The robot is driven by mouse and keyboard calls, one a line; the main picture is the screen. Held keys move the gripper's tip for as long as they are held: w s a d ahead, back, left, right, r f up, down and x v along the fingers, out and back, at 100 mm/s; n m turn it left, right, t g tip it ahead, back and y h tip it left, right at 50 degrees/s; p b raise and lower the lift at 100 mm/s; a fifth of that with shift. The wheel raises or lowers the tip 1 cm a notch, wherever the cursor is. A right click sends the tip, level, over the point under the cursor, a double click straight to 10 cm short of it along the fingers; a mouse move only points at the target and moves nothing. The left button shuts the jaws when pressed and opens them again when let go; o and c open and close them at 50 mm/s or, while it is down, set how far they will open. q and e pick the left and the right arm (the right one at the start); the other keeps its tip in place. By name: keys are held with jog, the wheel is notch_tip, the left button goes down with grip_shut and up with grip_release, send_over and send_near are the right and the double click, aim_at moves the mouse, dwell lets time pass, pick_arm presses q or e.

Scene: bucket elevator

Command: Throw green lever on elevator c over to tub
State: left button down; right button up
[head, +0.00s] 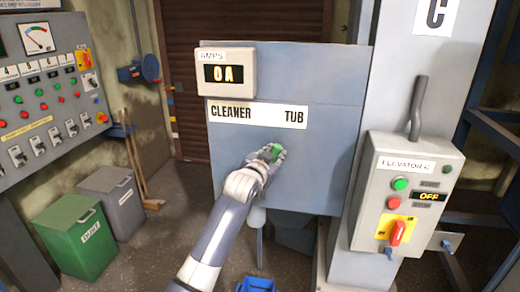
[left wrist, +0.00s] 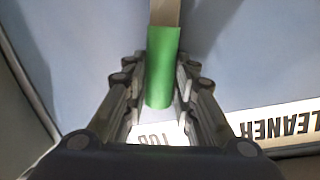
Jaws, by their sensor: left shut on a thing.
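The green lever (head: 276,152) sits on the front of the blue-grey elevator box (head: 330,125), under a sign (head: 258,114) reading CLEANER at left and TUB at right. The green grip shows below the gap between the words, nearer TUB. My left gripper (head: 274,153) is around the green grip and hides most of the lever in the head view. In the left wrist view the green grip (left wrist: 161,65) stands between both fingers (left wrist: 160,92), with a pale shaft (left wrist: 165,12) beyond it. The TUB word shows partly behind the fingers. My right gripper is not in view.
An ammeter (head: 225,73) above the sign reads 0 A. The elevator C control box (head: 400,190) at right reads OFF. A green dust bin (head: 78,235) and a grey bin (head: 113,200) stand at left, below a control panel (head: 50,90). Some floor is clear between.

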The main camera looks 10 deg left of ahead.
pick_arm(q)
jog(key=d, duration=0.1)
jog(key=d+f+m, duration=0.1)
jog(key=d+m, duration=0.1)
jog(key=shift+d+f+y, duration=0.25)
jog(key=shift+d+y, duration=0.05)
jog(key=shift+s+f, duration=0.1)
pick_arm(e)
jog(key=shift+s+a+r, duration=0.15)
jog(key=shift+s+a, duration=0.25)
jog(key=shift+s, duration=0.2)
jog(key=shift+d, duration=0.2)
pick_arm(q)
jog(key=c, duration=1.6)
grip_release()
jog(key=shift+c, duration=0.2)
jog(key=o, duration=0.3)
jog(key=shift+d, duration=0.2)
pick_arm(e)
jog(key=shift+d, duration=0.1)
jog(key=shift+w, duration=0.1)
